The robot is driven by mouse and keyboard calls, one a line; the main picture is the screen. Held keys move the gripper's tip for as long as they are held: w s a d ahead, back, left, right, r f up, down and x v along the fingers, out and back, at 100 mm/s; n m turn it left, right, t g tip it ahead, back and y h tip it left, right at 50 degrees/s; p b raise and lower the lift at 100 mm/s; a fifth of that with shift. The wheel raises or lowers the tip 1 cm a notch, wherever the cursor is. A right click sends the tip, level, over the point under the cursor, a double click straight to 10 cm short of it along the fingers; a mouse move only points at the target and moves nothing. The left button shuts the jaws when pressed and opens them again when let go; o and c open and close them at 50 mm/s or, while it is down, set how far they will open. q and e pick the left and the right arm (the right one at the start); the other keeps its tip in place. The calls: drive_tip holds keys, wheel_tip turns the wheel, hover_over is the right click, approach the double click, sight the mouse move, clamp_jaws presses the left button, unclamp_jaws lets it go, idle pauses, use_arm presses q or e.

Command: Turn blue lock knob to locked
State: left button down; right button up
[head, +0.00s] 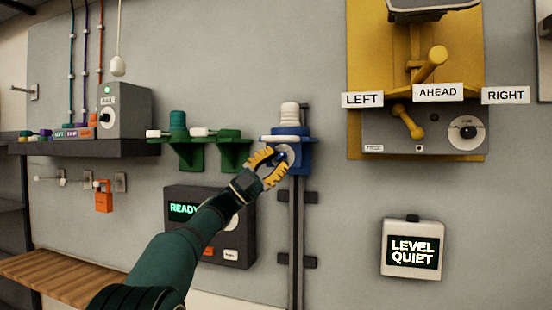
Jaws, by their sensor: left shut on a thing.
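A blue lock block (305,156) is mounted on a dark vertical rail, with a white ribbed cylinder on top. My left gripper (278,164) reaches it from the lower left. Its yellow fingers are shut on the knob (284,157) at the front of the blue block. The fingers hide most of the knob, so I cannot tell how far it is turned. My right gripper is not in view.
Green brackets (190,150) stand just left of the blue block. A grey box reading READY (240,248) sits below, behind my arm. A yellow lever panel (355,100) and a LEVEL QUIET display (412,272) are to the right. Bare wall lies between.

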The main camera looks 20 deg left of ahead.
use_arm(q)
drive_tip(key=shift+r, duration=0.15)
drive_tip(key=c, duration=1)
unclamp_jaws()
drive_tip(key=v, duration=1.2)
